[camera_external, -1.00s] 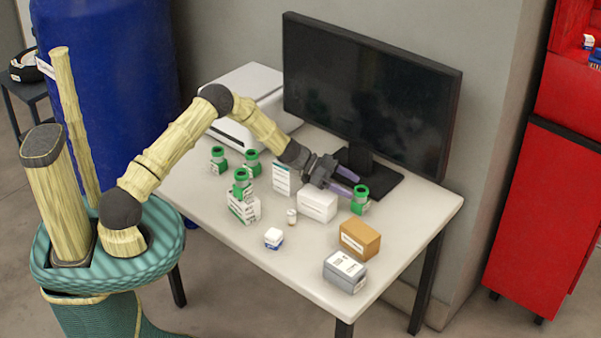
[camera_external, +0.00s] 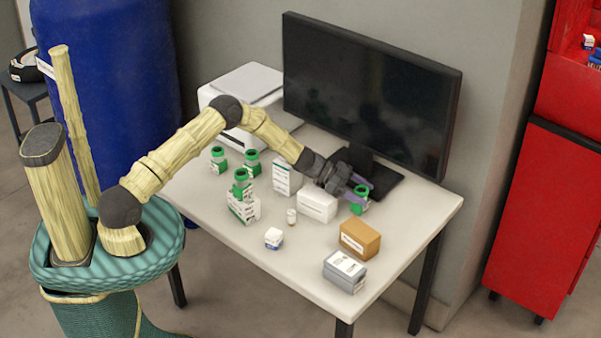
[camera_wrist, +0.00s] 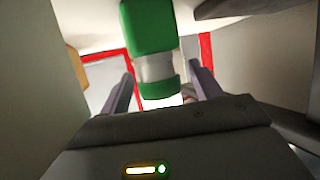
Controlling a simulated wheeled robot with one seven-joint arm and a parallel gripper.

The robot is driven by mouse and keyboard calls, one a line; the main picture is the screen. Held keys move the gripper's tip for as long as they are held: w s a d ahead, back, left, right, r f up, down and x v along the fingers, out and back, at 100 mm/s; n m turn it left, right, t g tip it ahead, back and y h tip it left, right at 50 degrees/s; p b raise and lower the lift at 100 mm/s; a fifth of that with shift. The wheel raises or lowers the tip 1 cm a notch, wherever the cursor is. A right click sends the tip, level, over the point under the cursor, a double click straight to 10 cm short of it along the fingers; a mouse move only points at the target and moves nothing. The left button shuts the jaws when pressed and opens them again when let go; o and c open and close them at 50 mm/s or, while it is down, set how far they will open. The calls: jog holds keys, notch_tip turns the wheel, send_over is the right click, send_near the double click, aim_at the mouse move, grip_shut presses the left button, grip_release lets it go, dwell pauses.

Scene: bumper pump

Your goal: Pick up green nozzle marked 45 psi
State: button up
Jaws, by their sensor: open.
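A green nozzle (camera_external: 360,196) with a pale middle band stands on the table at the right, in front of the monitor's base. My gripper (camera_external: 361,192) is open, with its fingers around or right beside this nozzle. In the wrist view the nozzle (camera_wrist: 153,45) lies between the two open fingers (camera_wrist: 158,90), apart from both. Other green nozzles stand at the left: one on a white box (camera_external: 241,182), one behind it (camera_external: 252,163) and one farther left (camera_external: 218,158). The 45 psi marking cannot be read on any of them.
A white box (camera_external: 317,206) sits just left of the gripper, with an upright white box (camera_external: 286,177) behind. A monitor (camera_external: 370,95) stands close behind. A brown box (camera_external: 360,239), a grey box (camera_external: 345,271) and small white containers are in front. The table's front left is clear.

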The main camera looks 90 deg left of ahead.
jog(key=c, duration=1.2)
jog(key=shift+r, duration=0.15)
notch_tip(320, 180, up, 10)
jog(key=shift+f, duration=0.1)
